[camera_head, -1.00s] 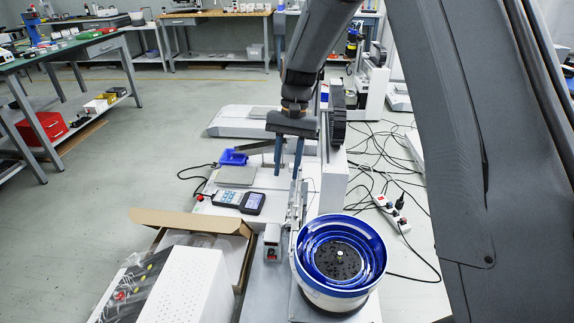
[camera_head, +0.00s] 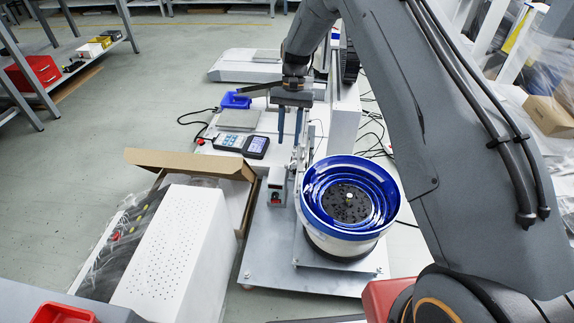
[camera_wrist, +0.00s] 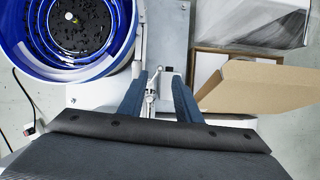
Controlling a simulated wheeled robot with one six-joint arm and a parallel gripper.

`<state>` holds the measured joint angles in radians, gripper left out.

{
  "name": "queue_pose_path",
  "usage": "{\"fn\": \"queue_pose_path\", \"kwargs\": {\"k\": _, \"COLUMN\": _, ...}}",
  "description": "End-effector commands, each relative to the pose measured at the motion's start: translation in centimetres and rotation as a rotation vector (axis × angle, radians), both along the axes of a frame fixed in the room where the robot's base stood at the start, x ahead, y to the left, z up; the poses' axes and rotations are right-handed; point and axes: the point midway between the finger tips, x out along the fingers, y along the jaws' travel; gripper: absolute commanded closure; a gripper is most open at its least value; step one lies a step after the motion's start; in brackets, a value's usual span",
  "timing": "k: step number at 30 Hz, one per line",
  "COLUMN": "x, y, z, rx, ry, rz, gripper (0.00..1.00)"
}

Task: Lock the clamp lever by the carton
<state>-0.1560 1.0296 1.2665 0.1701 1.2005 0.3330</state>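The open brown carton (camera_head: 192,163) stands left of the metal base plate in the head view, and its flap (camera_wrist: 258,87) shows at the right in the wrist view. A small metal clamp mechanism (camera_wrist: 151,92) shows between my fingers in the wrist view. In the head view the matching metal parts (camera_head: 301,158) stand just below my fingertips, beside the blue bowl. I cannot clearly tell the lever or its position. My gripper (camera_head: 290,140) is open, fingers pointing down, with a clear gap between them. Contact with the clamp cannot be made out.
A blue-rimmed bowl feeder (camera_head: 352,197) stands close right of the clamp. A small grey switch box (camera_head: 277,186) is close left. A handheld meter (camera_head: 242,143) and blue tray (camera_head: 236,101) lie behind.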

Motion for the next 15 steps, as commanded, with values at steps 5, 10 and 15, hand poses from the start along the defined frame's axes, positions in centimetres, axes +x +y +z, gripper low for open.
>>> {"fn": "queue_pose_path", "kwargs": {"k": 5, "x": 0.5, "y": 0.0, "z": -2.1, "rx": -0.002, "ry": 0.012, "rz": 0.002, "gripper": 0.69}}
{"fn": "queue_pose_path", "kwargs": {"k": 10, "x": -0.3, "y": 0.2, "z": -3.9, "rx": -0.002, "ry": 0.013, "rz": 0.002, "gripper": 0.69}}
{"fn": "queue_pose_path", "kwargs": {"k": 15, "x": -1.3, "y": 0.5, "z": -6.4, "rx": -0.003, "ry": 0.013, "rz": 0.004, "gripper": 0.69}}
